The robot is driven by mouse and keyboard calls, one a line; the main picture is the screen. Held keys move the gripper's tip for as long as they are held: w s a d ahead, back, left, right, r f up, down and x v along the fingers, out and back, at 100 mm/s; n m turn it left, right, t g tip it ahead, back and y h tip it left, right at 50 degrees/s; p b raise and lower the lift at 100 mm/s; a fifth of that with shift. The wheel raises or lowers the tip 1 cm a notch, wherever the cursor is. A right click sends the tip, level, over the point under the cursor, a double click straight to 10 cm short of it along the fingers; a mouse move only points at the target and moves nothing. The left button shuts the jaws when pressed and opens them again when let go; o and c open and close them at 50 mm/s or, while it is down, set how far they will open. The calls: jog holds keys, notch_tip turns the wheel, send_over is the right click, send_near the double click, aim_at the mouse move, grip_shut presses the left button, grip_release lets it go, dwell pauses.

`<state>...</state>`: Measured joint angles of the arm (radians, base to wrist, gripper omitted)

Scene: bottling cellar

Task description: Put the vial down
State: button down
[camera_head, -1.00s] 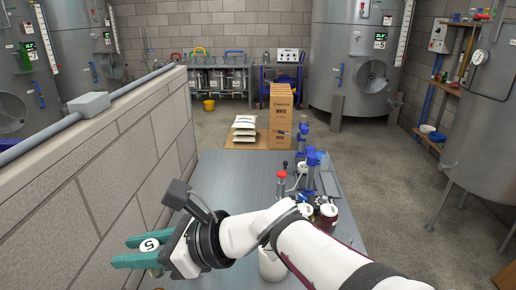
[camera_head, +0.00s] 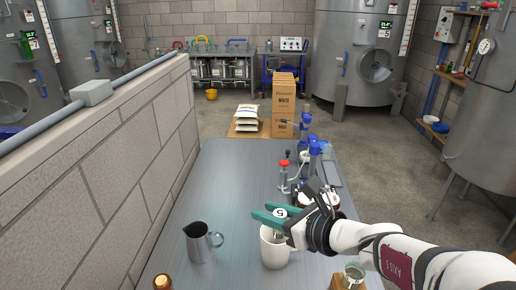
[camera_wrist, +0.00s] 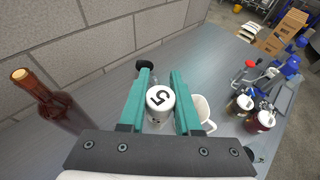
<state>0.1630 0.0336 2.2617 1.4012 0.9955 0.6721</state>
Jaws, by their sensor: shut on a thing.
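The vial has a white cap marked 5 (camera_head: 280,212), which also shows in the wrist view (camera_wrist: 160,98). My gripper (camera_head: 270,215) is shut on it, with one teal finger on each side of the cap. In the head view the vial overlaps the white mug (camera_head: 274,252). In the wrist view the mug (camera_wrist: 204,116) stands just right of the fingers. I cannot tell how high the vial is above the grey table (camera_head: 225,185).
A metal pitcher (camera_head: 199,245) stands left of the mug. A brown bottle (camera_wrist: 45,102) stands at the left in the wrist view. A small jar (camera_head: 353,273) is at the front right. Blue-topped bench devices (camera_head: 314,150) stand behind my gripper. The table's left middle is clear.

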notch_tip(320, 180, down, 18)
jog(key=a+f, duration=0.2)
jog(key=a, duration=0.1)
jog(key=a+f, duration=0.3)
jog(key=a, duration=0.1)
jog(key=a+f, duration=0.2)
jog(key=a, duration=0.2)
jog(key=shift+w+a+f, duration=0.15)
jog(key=shift+w+a, duration=0.05)
jog(key=shift+w, duration=0.1)
notch_tip(320, 180, down, 4)
jog(key=shift+a+f, duration=0.1)
jog(key=shift+a, duration=0.05)
jog(key=shift+f, duration=0.1)
jog(key=c, duration=0.6)
grip_release()
